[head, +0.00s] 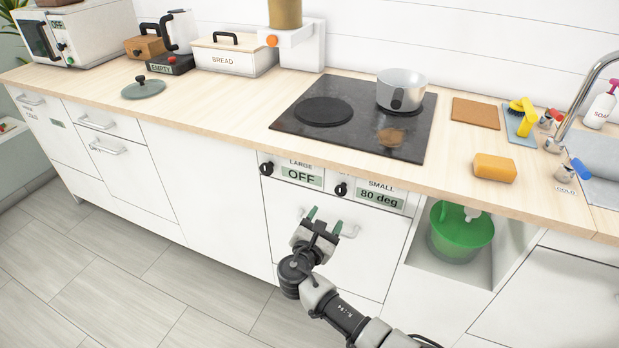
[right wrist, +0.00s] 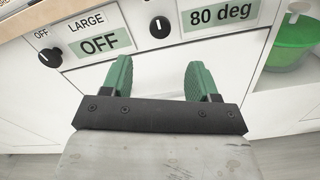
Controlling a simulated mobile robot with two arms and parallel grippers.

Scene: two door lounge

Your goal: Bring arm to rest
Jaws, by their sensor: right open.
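My right gripper (head: 324,220) is in front of the white cabinet under the hob, below the two knobs. In the right wrist view its green fingers (right wrist: 159,82) are apart with nothing between them. The knob marked LARGE (head: 267,168) has a display reading OFF. The knob marked SMALL (head: 341,190) has a display reading 80 deg. Both knobs also show in the right wrist view, the LARGE one (right wrist: 50,57) at left and the SMALL one (right wrist: 160,27) near the middle. My left gripper is not in view.
A steel pot (head: 401,92) stands on the rear right burner of the black hob (head: 352,142). A green bucket (head: 459,236) sits in the open cubby at right. The floor (head: 130,285) at left is clear.

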